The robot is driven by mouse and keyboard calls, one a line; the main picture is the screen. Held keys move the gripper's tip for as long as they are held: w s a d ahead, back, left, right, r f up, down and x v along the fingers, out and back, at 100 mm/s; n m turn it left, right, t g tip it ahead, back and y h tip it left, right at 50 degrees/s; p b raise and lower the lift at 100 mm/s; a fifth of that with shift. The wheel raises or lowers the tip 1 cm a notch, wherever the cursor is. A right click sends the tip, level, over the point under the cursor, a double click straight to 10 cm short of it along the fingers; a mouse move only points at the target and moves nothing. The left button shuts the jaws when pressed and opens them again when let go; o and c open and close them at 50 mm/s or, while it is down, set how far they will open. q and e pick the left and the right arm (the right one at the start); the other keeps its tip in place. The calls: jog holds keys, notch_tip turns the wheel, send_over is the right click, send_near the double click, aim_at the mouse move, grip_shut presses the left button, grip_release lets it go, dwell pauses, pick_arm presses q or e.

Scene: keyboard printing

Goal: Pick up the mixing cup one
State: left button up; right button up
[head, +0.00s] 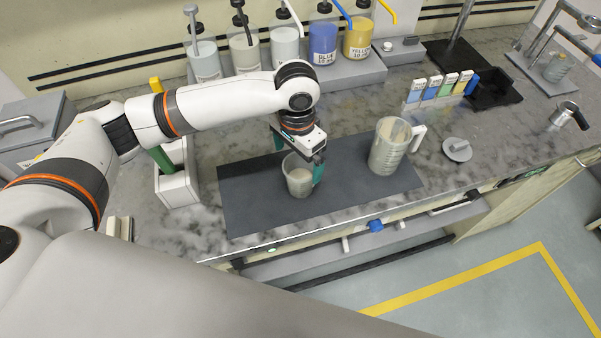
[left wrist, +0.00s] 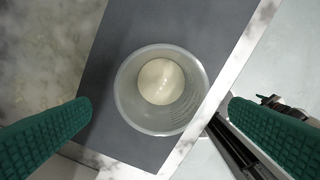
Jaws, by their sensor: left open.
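A small clear cup (head: 298,181) with pale contents stands upright on the dark mat (head: 240,200). My left gripper (head: 299,158) is open, with its green fingers on either side of the cup in the head view. In the left wrist view the cup (left wrist: 160,118) lies between the two spread fingers (left wrist: 160,108), seen from above, with a gap to each. I cannot tell how far the fingertips reach down beside it. A larger clear jug (head: 385,152) with a handle stands on the mat to the right. My right gripper is not in view.
Several pump bottles, including a blue one (head: 322,42) and a yellow one (head: 357,38), line the back. A white holder (head: 178,185) stands left of the mat. A round grey lid (head: 457,150) lies right of the jug. The counter's front edge runs close to the mat.

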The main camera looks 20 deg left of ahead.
aim_at(301, 173)
pick_arm(q)
jog(key=shift+w+f, duration=0.2)
jog(key=shift+f, duration=0.25)
jog(key=shift+w+f, duration=0.2)
jog(key=shift+f, duration=0.25)
jog(key=shift+d+f+p, duration=0.15)
jog(key=shift+f+p, duration=0.4)
jog(key=shift+f, duration=0.4)
notch_tip(301, 173, down, 2)
jog(key=shift+s+f, duration=0.15)
jog(key=shift+f, duration=0.05)
jog(key=shift+f+p, duration=0.3)
jog(key=shift+f, duration=0.15)
jog(key=shift+d, duration=0.1)
jog(key=c, duration=0.9)
jog(key=shift+c, duration=1.1)
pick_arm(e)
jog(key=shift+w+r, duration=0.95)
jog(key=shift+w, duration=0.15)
